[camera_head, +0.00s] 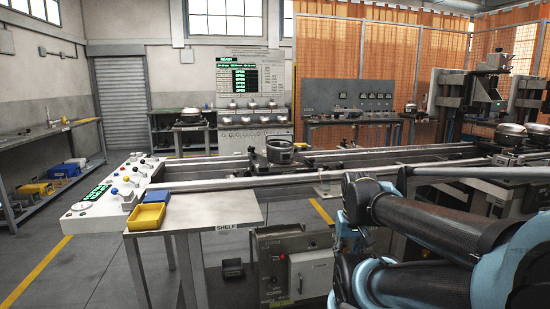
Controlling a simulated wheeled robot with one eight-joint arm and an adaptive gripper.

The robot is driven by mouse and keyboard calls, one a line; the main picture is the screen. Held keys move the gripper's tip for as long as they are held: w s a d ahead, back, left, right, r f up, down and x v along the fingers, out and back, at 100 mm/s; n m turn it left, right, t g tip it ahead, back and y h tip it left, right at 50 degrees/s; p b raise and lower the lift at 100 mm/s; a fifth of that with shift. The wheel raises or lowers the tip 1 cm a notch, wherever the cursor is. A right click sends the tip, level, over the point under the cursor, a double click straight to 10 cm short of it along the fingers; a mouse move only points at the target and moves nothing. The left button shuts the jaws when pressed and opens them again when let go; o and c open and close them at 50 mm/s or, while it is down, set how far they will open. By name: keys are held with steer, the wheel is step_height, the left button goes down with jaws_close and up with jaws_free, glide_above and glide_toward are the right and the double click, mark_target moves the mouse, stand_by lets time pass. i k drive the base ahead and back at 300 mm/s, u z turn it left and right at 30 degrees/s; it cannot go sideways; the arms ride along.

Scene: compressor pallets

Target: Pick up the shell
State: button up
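A dark, round, open-topped shell (279,149) sits upright on a dark pallet fixture on the conveyor (215,171), near the middle of the camera_head view. Another round piece with a silvery domed top (510,132) sits on a pallet at the far right of the conveyor. The picture does not settle which of these the task names. My arm, black with blue joints, fills the lower right, in front of the conveyor. Its gripper does not show, so its fingers and anything in them are hidden.
A shelf plate (215,215) at the front left bears a yellow bin (147,217) and a blue piece (157,196). A control panel (110,190) with coloured knobs stands left of it. A grey box (311,272) sits below the conveyor.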

mark_target(280, 152)
steer(key=i, duration=0.85)
steer(key=z, duration=0.05)
